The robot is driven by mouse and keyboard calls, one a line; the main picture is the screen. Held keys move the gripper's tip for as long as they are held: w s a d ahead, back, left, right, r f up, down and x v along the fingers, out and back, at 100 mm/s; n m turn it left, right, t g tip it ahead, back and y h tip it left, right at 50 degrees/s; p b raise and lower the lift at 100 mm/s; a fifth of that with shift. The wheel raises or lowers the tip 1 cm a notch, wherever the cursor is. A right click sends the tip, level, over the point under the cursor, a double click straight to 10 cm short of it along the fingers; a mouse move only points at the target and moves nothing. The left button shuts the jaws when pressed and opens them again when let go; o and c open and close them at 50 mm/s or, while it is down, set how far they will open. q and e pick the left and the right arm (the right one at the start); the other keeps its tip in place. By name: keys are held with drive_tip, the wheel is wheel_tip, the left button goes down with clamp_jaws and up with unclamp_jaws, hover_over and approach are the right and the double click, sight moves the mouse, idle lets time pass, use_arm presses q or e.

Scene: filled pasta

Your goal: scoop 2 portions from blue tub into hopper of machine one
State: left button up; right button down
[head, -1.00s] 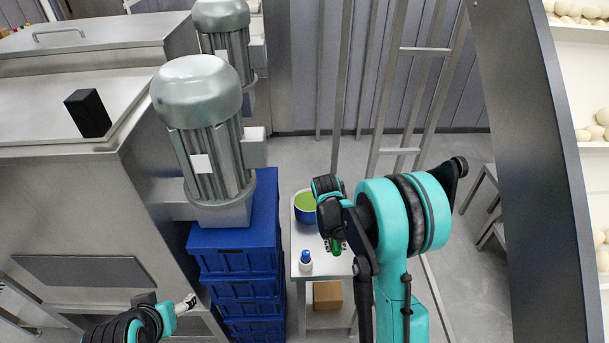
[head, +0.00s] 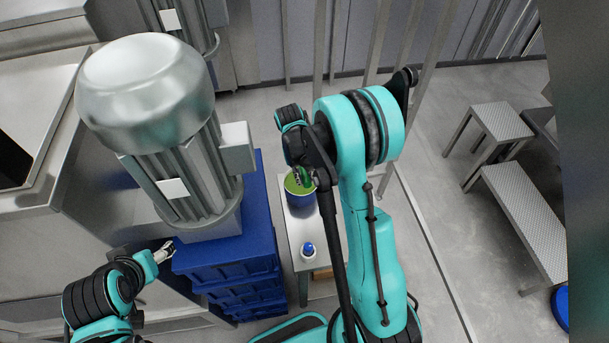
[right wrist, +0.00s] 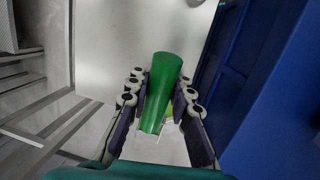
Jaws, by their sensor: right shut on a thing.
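A blue tub (head: 303,200) with green inside stands on a small light table (head: 292,232) in the head view. My right gripper (head: 303,178) is shut on a green scoop (right wrist: 163,85), whose long tapered green part lies between the fingers in the right wrist view. In the head view the scoop shows at the tub's opening; I cannot tell whether it is inside or above. My left gripper (head: 163,250) is at the left, beside blue crates, and its finger state is unclear. Steel machinery with a large motor (head: 150,85) stands at the left; I cannot make out a hopper opening.
Stacked blue crates (head: 235,262) stand between the machine and the table. Grey floor lies open between the table and steps.

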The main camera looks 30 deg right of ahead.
drive_tip(key=shift+s+f, duration=0.1)
drive_tip(key=shift+f, duration=0.4)
drive_tip(key=w+a+b+x, duration=0.1)
drive_tip(key=b+x, duration=0.6)
drive_tip(key=x, duration=0.2)
drive_tip(key=shift+w+f+b, duration=0.35)
drive_tip(key=shift+w+b, duration=0.05)
drive_tip(key=shift+r, duration=0.15)
drive_tip(key=shift+s+d+r+p+v, duration=0.1)
drive_tip(key=shift+s+d+p+v, duration=0.15)
drive_tip(key=shift+p+v, duration=0.95)
drive_tip(key=shift+s+d+r+p+v, duration=0.1)
drive_tip(key=shift+s+p+v, duration=0.3)
drive_tip(key=shift+v, duration=1.45)
drive_tip(key=shift+s+d+p+v, duration=0.2)
drive_tip(key=shift+p+v, duration=0.8)
drive_tip(key=shift+v, duration=0.5)
